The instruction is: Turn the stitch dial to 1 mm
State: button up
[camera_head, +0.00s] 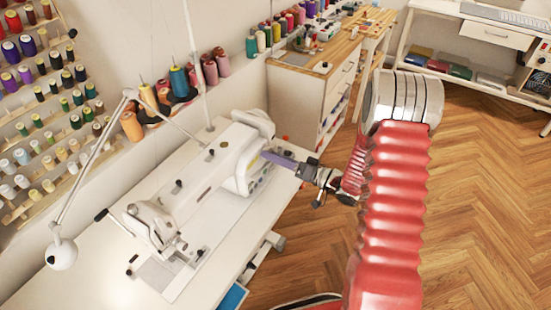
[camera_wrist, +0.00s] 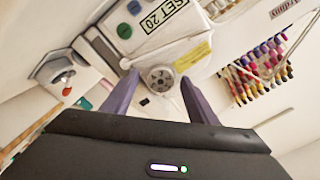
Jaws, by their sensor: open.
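The white sewing machine (camera_head: 205,175) stands on the white table in the head view. My gripper (camera_head: 268,157) reaches its right end from the right, with purple fingers. In the wrist view the round grey stitch dial (camera_wrist: 160,79) shows on the machine's end face. My gripper (camera_wrist: 158,76) is open there, one finger on each side of the dial. Gaps show between the fingers and the dial; I cannot tell any contact. A display (camera_wrist: 164,15) reads "SET 20". The dial's scale is too small to read, and the dial is hidden in the head view.
A green button (camera_wrist: 124,30), a blue button (camera_wrist: 134,7) and a yellow label (camera_wrist: 192,55) lie close to the dial. A white lamp (camera_head: 62,253) stands at the table's left. Thread racks (camera_head: 45,105) line the wall. The wooden floor (camera_head: 480,220) at the right is clear.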

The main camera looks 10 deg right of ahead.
jog(key=v, duration=1.3)
jog(key=shift+s+d, duration=0.25)
jog(key=shift+s, duration=0.05)
jog(key=s+a+r+n+g+h, duration=0.1)
jog(key=s+a+r+n+g, duration=0.1)
jog(key=s+a+r+g, duration=0.5)
jog(key=s+a+r+n+g+h, duration=0.1)
jog(key=s+a+r+g, duration=0.2)
jog(key=s+a+g, duration=0.4)
jog(key=s+d+r+m+t+h, duration=0.3)
jog(key=s+r+t+h, duration=0.3)
jog(key=r+h, duration=0.4)
jog(key=shift+s+t+h, duration=0.25)
jog(key=shift+t+h, duration=0.15)
jog(key=shift+d, duration=0.1)
jog(key=shift+c, duration=0.3)
